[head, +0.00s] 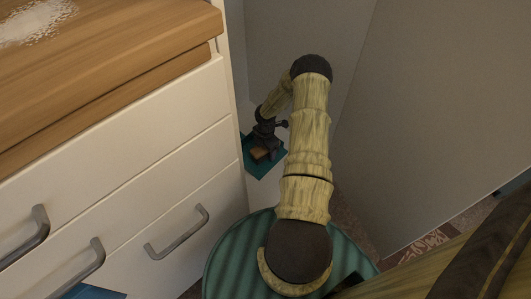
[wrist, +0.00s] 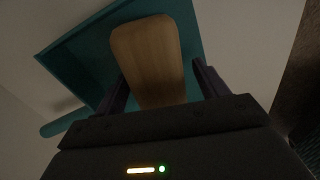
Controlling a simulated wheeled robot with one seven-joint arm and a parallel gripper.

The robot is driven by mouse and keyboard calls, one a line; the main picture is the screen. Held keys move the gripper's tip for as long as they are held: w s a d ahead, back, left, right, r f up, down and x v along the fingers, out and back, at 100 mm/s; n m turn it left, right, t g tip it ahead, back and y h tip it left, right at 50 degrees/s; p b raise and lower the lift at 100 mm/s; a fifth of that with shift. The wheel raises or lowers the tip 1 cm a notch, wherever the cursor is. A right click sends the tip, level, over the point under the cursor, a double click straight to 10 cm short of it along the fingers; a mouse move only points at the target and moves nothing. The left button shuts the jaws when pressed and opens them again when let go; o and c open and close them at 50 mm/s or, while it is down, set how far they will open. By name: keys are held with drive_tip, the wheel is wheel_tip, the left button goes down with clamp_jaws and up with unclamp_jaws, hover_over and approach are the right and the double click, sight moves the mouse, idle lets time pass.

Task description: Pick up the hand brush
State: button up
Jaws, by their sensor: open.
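The hand brush shows as a flat wooden piece with a rounded end (wrist: 150,50) in the wrist view. It lies over a teal dustpan (wrist: 85,52) and reaches down between my fingers. In the head view the brush (head: 260,154) is a small brown patch by the teal dustpan (head: 262,170), low beside the white cabinet. My gripper (head: 267,137) is just over it, fingers open, one on each side of the wood in the wrist view (wrist: 162,78). I cannot tell whether the fingers touch it. No bristles are visible.
A white drawer cabinet (head: 130,165) with grey handles stands close to the left of my arm. Its wooden top (head: 120,50) carries a patch of white powder (head: 35,20). A grey wall panel (head: 430,120) bounds the right. A blue item (head: 90,292) shows at the bottom left.

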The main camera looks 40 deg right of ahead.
idle(0.5)
drive_tip(key=c, duration=1.1)
drive_tip(key=shift+r, duration=0.1)
drive_tip(key=shift+c, duration=0.2)
wheel_tip(320, 180, up, 10)
drive_tip(key=p, duration=0.6)
